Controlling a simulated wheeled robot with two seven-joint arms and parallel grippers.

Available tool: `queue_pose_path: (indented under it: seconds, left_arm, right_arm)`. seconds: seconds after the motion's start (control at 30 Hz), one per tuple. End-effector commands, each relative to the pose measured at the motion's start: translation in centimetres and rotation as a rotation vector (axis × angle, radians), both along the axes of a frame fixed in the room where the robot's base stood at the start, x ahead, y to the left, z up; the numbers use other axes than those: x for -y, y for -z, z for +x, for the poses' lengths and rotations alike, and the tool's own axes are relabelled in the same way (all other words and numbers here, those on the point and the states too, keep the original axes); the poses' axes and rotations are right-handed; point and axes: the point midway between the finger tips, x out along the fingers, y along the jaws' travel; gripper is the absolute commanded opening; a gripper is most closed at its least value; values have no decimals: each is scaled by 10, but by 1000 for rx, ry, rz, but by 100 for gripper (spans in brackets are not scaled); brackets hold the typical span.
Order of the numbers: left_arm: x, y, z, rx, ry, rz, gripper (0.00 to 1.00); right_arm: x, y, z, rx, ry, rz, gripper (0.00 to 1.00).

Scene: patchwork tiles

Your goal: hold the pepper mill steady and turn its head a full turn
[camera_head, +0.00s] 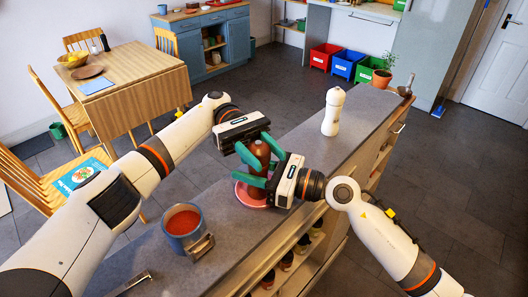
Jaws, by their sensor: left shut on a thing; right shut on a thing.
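The brown pepper mill (259,152) stands upright on the grey counter, at or in a pink dish. My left gripper (258,148) comes from the upper left, its teal fingers shut on the upper part of the mill. My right gripper (262,174) comes from the right, its teal fingers shut on the mill lower down. The two grippers are very close together, and their fingers hide much of the mill. I cannot tell how far its head is turned.
The pink dish (243,196) lies under the grippers. A blue pot with red contents (183,227) stands nearer on the counter (232,245). A white mill-shaped thing (332,112) stands farther back. A potted plant (383,76) is at the far end.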

Motion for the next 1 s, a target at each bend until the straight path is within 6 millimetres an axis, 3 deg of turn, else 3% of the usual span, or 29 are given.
queue_pose_path:
  seconds: [0.2, 0.23, 0.37, 0.73, 1.0]
  left_arm:
    - [0, 0, 1, 1, -4, -1, 18]
    - [0, 0, 1, 1, -4, -1, 43]
    - [0, 0, 1, 1, -4, -1, 63]
    - [0, -7, 0, 2, -2, -2, 63]
    - [0, -55, 0, 4, -2, -3, 63]
  right_arm:
    - [-2, -1, -2, 1, -6, 1, 9]
    - [-2, -1, -2, 1, -6, 1, 9]
    - [-1, -1, -1, 1, -4, 1, 9]
    - [0, -1, 0, 1, -1, 1, 9]
    - [0, -1, 0, 1, 0, 1, 9]
